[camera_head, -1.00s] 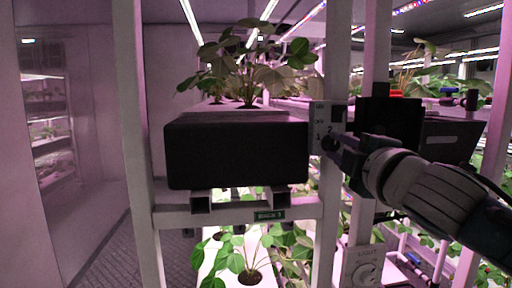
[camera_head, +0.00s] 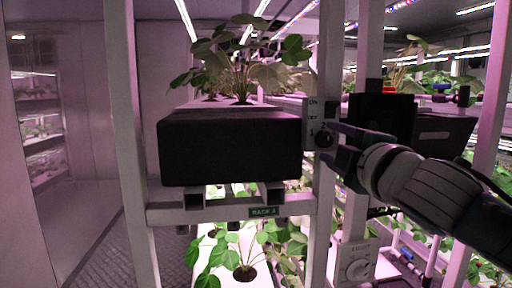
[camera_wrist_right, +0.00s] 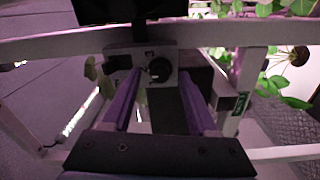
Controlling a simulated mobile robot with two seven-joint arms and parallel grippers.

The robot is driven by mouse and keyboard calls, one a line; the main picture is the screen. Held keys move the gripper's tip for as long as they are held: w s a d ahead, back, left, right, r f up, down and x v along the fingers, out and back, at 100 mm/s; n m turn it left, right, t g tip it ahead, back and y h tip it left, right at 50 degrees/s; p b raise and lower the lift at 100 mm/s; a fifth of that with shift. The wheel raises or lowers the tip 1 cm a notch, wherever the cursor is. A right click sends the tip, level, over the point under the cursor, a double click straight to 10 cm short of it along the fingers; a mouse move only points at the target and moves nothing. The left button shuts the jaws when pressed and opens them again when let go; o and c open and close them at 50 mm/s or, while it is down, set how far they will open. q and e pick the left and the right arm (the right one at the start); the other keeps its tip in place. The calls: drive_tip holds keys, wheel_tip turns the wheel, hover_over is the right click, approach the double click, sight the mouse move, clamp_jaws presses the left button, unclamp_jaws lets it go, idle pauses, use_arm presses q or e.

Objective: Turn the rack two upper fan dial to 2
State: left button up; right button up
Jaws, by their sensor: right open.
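The upper dial panel (camera_head: 310,112) is a pale plate on the rack post, with printed marks beside a dark round knob (camera_head: 324,139). In the right wrist view the knob (camera_wrist_right: 160,70) sits on the pale plate (camera_wrist_right: 118,60), between and just beyond the fingertips. I cannot tell which mark the knob points at. My right gripper (camera_head: 338,140) is open at the knob, coming from the right; its two fingers also show in the right wrist view (camera_wrist_right: 160,82). Contact with the knob cannot be told. A green label (camera_head: 263,211) on the crossbar appears to read "RACK 2". My left gripper is not in view.
A black planter box (camera_head: 230,150) with leafy plants sits left of the panel. A lower panel with a pale knob (camera_head: 357,268) is on the post below. White rack posts (camera_head: 128,150) stand close by. An aisle floor (camera_head: 108,250) is free at left.

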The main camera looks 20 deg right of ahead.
drive_tip(key=b+v, duration=0.3)
drive_tip(key=v, duration=0.6)
drive_tip(key=shift+s+b, duration=0.25)
drive_tip(key=shift+b, duration=0.1)
